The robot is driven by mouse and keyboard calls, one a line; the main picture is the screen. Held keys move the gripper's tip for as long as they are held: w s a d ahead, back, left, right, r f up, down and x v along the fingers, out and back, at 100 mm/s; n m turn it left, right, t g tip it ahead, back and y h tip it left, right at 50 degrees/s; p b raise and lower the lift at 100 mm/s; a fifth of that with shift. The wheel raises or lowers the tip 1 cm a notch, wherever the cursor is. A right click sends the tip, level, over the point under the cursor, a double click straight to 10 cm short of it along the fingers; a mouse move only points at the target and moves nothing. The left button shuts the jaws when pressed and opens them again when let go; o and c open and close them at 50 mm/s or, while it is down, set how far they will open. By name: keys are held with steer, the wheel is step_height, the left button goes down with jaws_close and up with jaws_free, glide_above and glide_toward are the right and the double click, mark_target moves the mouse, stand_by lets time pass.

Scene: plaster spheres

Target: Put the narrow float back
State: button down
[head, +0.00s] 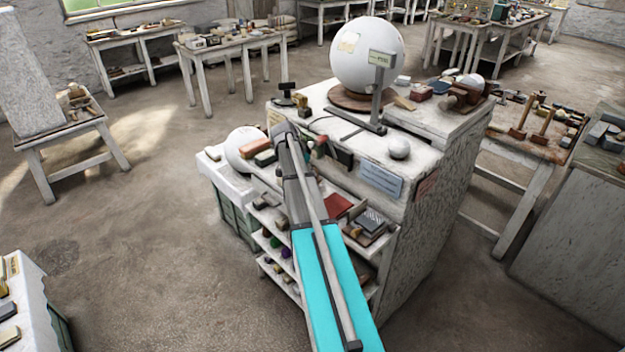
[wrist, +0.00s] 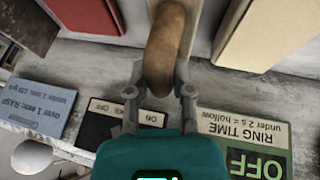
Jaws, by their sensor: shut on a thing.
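In the wrist view my gripper (wrist: 160,88) is shut on a rounded brown wooden handle (wrist: 168,40). The handle sits on a narrow pale board (wrist: 188,28), and I take the two together to be the narrow float. Much of the board is hidden behind the handle or cut off by the top edge. A grey surface lies beyond it; I cannot tell whether the float touches it. In the head view my arm reaches over the plaster-covered cabinet, and the gripper and float are too small and covered to make out.
A RING TIME card (wrist: 245,128) and a blue card (wrist: 40,105) are near. A large white sphere (head: 366,62) stands on the cabinet.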

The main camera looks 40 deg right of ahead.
steer(key=shift+f+b, duration=1.05)
steer(key=shift+f, duration=0.3)
steer(key=c, duration=0.5)
jaws_free()
steer(key=shift+r, duration=0.15)
steer(key=p+v, duration=0.3)
steer(key=shift+a+r, duration=0.1)
steer(key=shift+r, duration=0.2)
steer(key=p+v, duration=0.7)
steer(key=v, duration=0.1)
steer(key=shift+p, duration=0.4)
steer(key=shift+w+a, duration=0.1)
steer(key=shift+a, duration=0.1)
